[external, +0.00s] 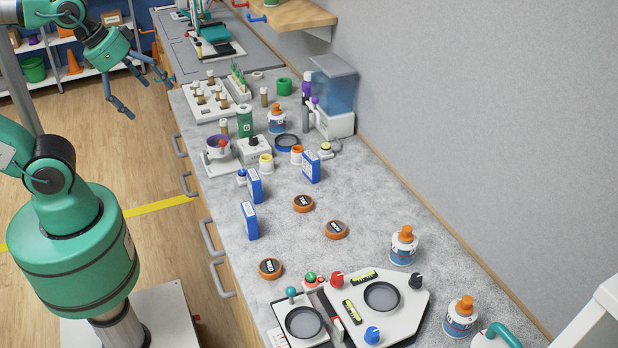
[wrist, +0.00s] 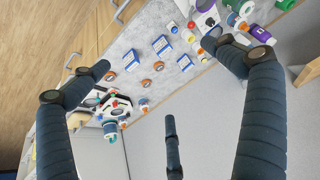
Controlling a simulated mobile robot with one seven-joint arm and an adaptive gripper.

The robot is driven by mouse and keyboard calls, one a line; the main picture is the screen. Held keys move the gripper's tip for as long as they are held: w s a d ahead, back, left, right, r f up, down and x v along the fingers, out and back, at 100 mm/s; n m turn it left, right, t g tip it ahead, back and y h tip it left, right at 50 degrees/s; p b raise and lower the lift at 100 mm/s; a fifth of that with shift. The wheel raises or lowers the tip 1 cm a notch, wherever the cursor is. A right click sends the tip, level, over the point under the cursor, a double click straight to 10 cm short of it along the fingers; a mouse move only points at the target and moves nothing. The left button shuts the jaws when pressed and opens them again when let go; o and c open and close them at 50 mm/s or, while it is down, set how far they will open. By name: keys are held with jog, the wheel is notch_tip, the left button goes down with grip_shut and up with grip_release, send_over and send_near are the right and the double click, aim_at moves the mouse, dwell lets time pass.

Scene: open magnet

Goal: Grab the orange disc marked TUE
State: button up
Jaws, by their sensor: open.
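Three orange-rimmed discs with dark labelled tops lie flat on the grey counter in the external view: an upper disc (external: 303,203), a right disc (external: 336,229) and a lower-left disc (external: 270,268). The labels are small and appear turned around. The upper one may read TUE, but I cannot be sure. Small orange discs also show between the fingers in the wrist view, with labels unreadable. My gripper (external: 143,95) is open and empty at the upper left, over the floor side of the counter, well away from the discs. Its spread dark fingers (wrist: 156,56) frame the wrist view.
Blue boxes (external: 311,167) stand just behind the discs. A white panel with dials and knobs (external: 410,305) lies in front. Orange-capped bottles (external: 403,246) stand to the right near the wall. Labware crowds the far counter. The counter around the discs is mostly clear.

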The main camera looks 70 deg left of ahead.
jog(key=c, duration=0.9)
jog(key=shift+w, duration=0.1)
jog(key=w+d+f+n+g, duration=0.1)
jog(key=w+d+f, duration=0.15)
jog(key=w, duration=0.75)
jog(key=w+d+f+n+g, duration=0.1)
jog(key=w+d+g, duration=0.15)
jog(key=w, duration=0.85)
jog(key=w+d+f, duration=0.3)
jog(key=w+f, duration=0.2)
jog(key=f, duration=0.1)
jog(key=w+d+f+n+g+p, duration=0.1)
jog(key=w+d+f, duration=0.1)
jog(key=w+f, duration=0.3)
jog(key=w+d+f+g, duration=0.1)
jog(key=w+d+f, duration=0.2)
jog(key=w+f, duration=0.2)
jog(key=shift+w+d+f+n, duration=0.15)
jog(key=shift+f+n, duration=0.05)
jog(key=shift+f, duration=0.75)
jog(key=shift+w+d+f+n, duration=0.15)
jog(key=shift+f+n, duration=0.05)
jog(key=shift+f, duration=0.75)
